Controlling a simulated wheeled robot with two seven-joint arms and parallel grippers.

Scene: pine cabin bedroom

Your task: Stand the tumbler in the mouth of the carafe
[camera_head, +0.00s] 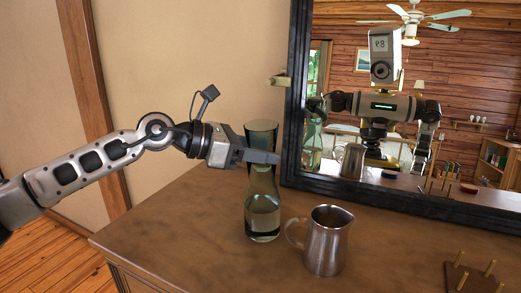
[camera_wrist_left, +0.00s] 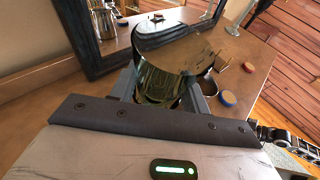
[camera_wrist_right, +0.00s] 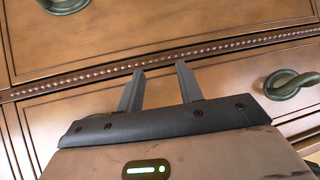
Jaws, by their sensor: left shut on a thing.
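The tumbler (camera_head: 262,131), dark tinted glass, is held between the fingers of my left gripper (camera_head: 262,157). It looks about upright, rim up, and also fills the middle of the left wrist view (camera_wrist_left: 168,70). The clear carafe (camera_head: 262,217) stands on the dresser top directly below it in the head view. The gripper fingers cover the tumbler's lower part and the area around the carafe's mouth, so I cannot tell whether they touch. My right gripper (camera_wrist_right: 160,68) is open and empty in front of the dresser drawers.
A steel pitcher (camera_head: 328,243) stands right of the carafe, its handle towards it. A dark-framed mirror (camera_head: 293,100) rises behind and reflects me and the objects. A wooden peg stand (camera_head: 470,278) is at the right front. The dresser top (camera_head: 185,225) is bare on the left.

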